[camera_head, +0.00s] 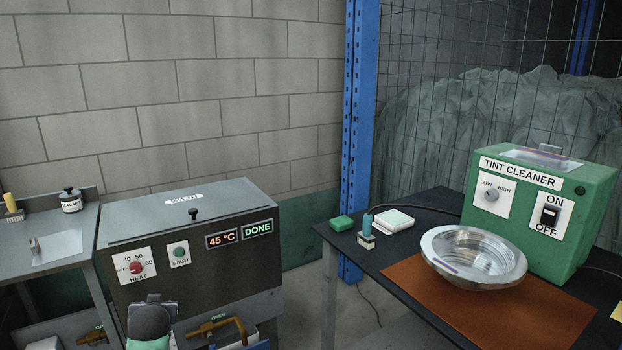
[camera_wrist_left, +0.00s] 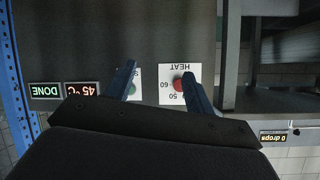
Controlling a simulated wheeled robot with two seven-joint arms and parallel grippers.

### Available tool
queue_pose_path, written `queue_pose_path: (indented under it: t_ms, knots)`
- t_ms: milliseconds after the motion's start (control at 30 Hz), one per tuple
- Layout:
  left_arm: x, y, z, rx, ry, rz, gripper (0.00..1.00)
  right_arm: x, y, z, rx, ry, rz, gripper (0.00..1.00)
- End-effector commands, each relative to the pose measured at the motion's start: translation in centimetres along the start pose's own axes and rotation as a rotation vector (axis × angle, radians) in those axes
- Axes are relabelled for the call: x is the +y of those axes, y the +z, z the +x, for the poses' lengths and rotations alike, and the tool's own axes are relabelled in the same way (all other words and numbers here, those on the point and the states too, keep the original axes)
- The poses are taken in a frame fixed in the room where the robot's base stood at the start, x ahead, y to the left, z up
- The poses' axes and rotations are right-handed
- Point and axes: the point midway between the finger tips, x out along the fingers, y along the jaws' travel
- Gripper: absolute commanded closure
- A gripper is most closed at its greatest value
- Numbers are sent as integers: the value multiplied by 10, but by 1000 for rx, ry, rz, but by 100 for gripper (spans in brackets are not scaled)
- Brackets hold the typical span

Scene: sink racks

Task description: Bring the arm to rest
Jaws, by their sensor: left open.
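My left gripper (camera_wrist_left: 158,68) is open and empty in the left wrist view, its two blue fingers apart in front of the wash tank's panel. The panel appears upside down there, with the red heat knob (camera_wrist_left: 178,84) beside the right finger and the green start button (camera_wrist_left: 132,89) partly behind the left finger. In the head view a dark and pale green part of my left arm (camera_head: 151,320) shows low in front of the wash tank (camera_head: 215,262). I cannot make out the fingers there. My right gripper is in neither view.
The tank's lid is shut; its displays read 45 °C and DONE (camera_head: 257,229). A sink counter (camera_head: 85,240) stands left. Right, a dark table (camera_head: 405,250) holds a metal bowl (camera_head: 473,257) on an orange mat (camera_head: 540,318) and the green tint cleaner (camera_head: 585,190). A blue post (camera_head: 358,120) rises between.

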Motion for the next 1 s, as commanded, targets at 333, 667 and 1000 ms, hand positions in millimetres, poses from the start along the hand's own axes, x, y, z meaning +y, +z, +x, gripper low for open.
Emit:
queue_pose_path:
  t_ms: [333,667,1000]
  knots:
    - [91,69,-126,-267,294,49,46,6,-20,-121,-108,38,9,100]
    - [139,157,-253,-460,507,164,46,8,-45,-219,-81,64,22,100]
    - [147,241,-355,-625,612,242,46,6,-67,-279,-21,76,34,100]
